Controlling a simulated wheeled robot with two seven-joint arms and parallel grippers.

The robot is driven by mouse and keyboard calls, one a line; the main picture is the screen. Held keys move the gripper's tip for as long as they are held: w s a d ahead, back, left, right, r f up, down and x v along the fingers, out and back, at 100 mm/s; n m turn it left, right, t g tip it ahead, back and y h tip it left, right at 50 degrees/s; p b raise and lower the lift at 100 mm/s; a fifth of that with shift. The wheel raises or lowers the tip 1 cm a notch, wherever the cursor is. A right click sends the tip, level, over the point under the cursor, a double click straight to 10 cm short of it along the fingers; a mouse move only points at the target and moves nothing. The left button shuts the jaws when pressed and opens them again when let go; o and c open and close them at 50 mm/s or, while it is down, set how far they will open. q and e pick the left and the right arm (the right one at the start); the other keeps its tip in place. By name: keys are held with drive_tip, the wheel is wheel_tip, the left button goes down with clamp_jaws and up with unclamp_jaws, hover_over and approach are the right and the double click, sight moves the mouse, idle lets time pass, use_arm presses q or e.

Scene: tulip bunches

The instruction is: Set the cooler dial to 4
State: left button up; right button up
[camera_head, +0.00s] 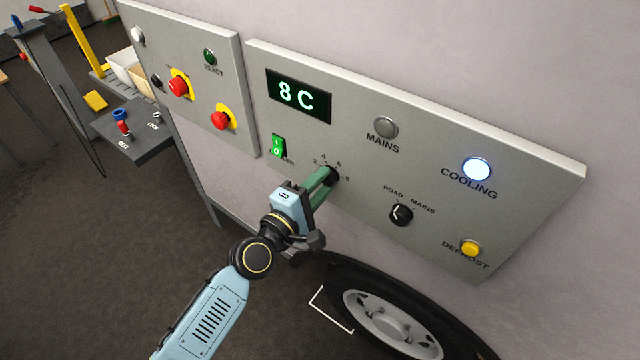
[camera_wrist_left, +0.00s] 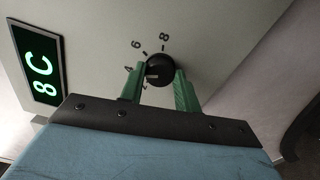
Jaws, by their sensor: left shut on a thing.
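The cooler dial (camera_head: 333,174) is a small black knob on the grey control panel, with 2, 4, 6 and 8 marked around it. In the left wrist view the dial (camera_wrist_left: 160,68) sits between the green fingers, with a pale mark on its lower left side. I cannot tell exactly which number the mark points to. My left gripper (camera_head: 324,180) is shut on the dial, and its fingers hide part of it; it also shows in the left wrist view (camera_wrist_left: 161,80). The display (camera_head: 298,96) reads 8 C. My right gripper is not in view.
A lit green switch (camera_head: 278,146) is close to the left of the dial. A black ROAD/MAINS selector (camera_head: 401,214), a yellow DEFROST button (camera_head: 470,248) and a lit COOLING lamp (camera_head: 477,168) are to the right. A wheel (camera_head: 390,318) is below.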

use_arm(q)
drive_tip(key=shift+n, duration=0.4)
drive_tip(key=o, duration=1)
drive_tip(key=shift+b+v, duration=0.9)
drive_tip(key=shift+v, duration=5.85)
